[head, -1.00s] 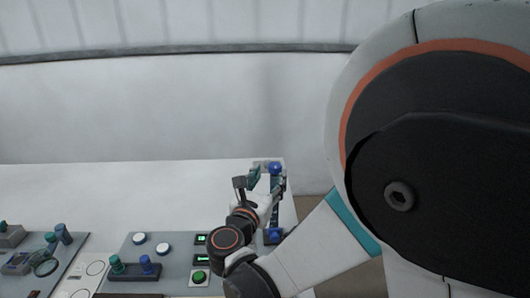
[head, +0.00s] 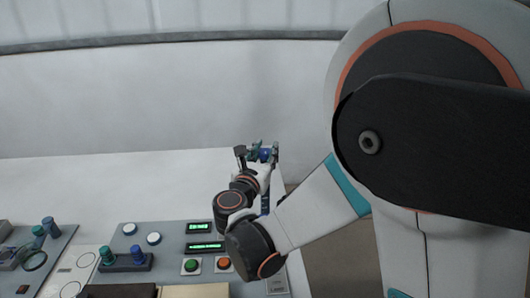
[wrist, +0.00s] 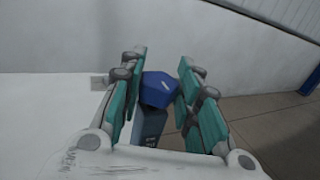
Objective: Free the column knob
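The blue column knob (wrist: 160,88) sits on top of a grey-blue post (wrist: 149,128) with lettering on it. In the head view the knob (head: 265,155) shows at the far right end of the table, partly hidden by my gripper. My gripper (head: 257,152) reaches over it from the near side. In the wrist view the teal fingers of my gripper (wrist: 161,75) stand open, one on each side of the knob. Narrow gaps seem to show beside the knob; whether a pad touches it is hard to tell.
A grey panel (head: 165,240) on the white table (head: 70,185) carries white buttons, green displays (head: 205,246), a green button (head: 193,265) and an orange button (head: 224,263). A small block with green and blue knobs (head: 123,259) stands on it. The table's right edge is close to the post.

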